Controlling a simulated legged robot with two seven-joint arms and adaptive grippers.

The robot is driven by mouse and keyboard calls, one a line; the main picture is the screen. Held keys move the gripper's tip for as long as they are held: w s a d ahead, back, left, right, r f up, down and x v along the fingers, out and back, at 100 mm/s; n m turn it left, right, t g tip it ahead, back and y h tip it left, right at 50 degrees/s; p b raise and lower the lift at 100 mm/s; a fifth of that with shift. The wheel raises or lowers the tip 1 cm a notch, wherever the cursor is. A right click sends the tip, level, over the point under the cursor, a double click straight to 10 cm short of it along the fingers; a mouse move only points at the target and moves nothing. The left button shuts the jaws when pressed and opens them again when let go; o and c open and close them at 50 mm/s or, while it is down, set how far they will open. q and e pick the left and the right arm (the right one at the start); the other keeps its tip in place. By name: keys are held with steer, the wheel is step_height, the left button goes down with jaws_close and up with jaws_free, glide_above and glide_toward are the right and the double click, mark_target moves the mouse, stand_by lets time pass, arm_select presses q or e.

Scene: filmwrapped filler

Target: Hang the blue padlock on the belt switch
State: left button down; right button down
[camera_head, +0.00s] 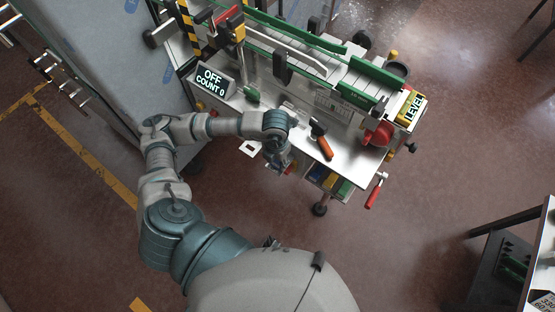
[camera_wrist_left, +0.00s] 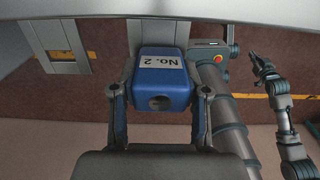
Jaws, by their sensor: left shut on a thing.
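My left gripper (camera_head: 280,165) is at the front edge of the white machine bench in the head view. In the left wrist view its two fingers (camera_wrist_left: 160,108) are shut on the blue padlock (camera_wrist_left: 160,82), one finger at each side. The padlock has a white label reading No. 2, upside down in this view; its shackle is hidden. I cannot make the padlock out in the head view. A red round part (camera_head: 379,134) sits at the bench's right end; I cannot tell whether it is the belt switch. My right gripper (camera_wrist_left: 262,65) looks open and empty in the wrist view.
An orange-and-black handled tool (camera_head: 321,140) lies on the bench right of my left gripper. A sign reading OFF, COUNT 0 (camera_head: 212,80) and a yellow LEVEL box (camera_head: 411,107) stand on the machine. Coloured bins (camera_head: 328,181) sit below the bench edge.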

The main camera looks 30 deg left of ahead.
arm_select(q)
steer(key=shift+a+f, duration=0.1)
steer(key=shift+a+f, duration=0.1)
steer(key=shift+a, duration=0.1)
steer(key=shift+s+d+f+b, duration=0.15)
steer(key=shift+s+f+b, duration=0.05)
steer(key=shift+b, duration=0.1)
steer(key=shift+c, duration=2.4)
jaws_free()
steer(key=shift+w, duration=0.15)
step_height(320, 180, up, 12)
steer(key=shift+w+f, duration=0.1)
